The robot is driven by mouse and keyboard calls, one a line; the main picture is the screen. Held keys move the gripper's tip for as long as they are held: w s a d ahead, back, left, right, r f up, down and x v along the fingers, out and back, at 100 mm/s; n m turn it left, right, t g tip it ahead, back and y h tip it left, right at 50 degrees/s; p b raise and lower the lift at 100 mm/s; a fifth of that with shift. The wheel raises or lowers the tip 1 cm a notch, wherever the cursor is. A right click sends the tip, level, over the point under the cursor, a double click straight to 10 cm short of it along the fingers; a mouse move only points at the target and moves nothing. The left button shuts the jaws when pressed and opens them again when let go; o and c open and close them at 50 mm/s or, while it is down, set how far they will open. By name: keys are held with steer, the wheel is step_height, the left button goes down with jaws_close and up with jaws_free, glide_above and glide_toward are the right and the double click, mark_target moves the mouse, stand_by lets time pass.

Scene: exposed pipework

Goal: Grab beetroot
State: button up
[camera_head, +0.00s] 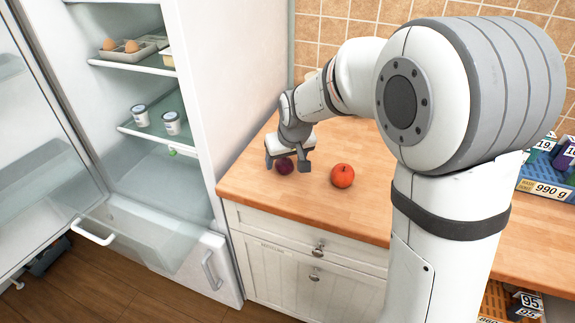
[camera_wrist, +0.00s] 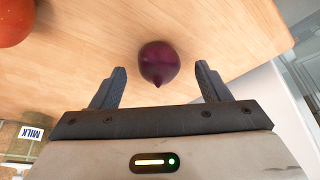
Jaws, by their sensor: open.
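The beetroot (camera_head: 285,166) is dark purple and lies on the wooden countertop (camera_head: 262,187), near its left end. It also shows in the wrist view (camera_wrist: 159,63), with its pointed tip toward my gripper. My gripper (camera_head: 289,165) is over the counter at the beetroot, pointing down. In the wrist view my gripper (camera_wrist: 160,78) is open, with one finger on each side of the line to the beetroot. The beetroot lies just beyond the fingertips, roughly centred between them, and no finger visibly touches it.
A red-orange round fruit (camera_head: 342,176) lies on the counter right of the beetroot. An open fridge (camera_head: 215,100) stands at the left, with eggs (camera_head: 120,46) and small cups (camera_head: 156,121) on its shelves. Boxes (camera_head: 545,175) are at the far right. Counter between fruit and beetroot is clear.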

steer(key=shift+x, duration=1.2)
steer(key=c, duration=1.1)
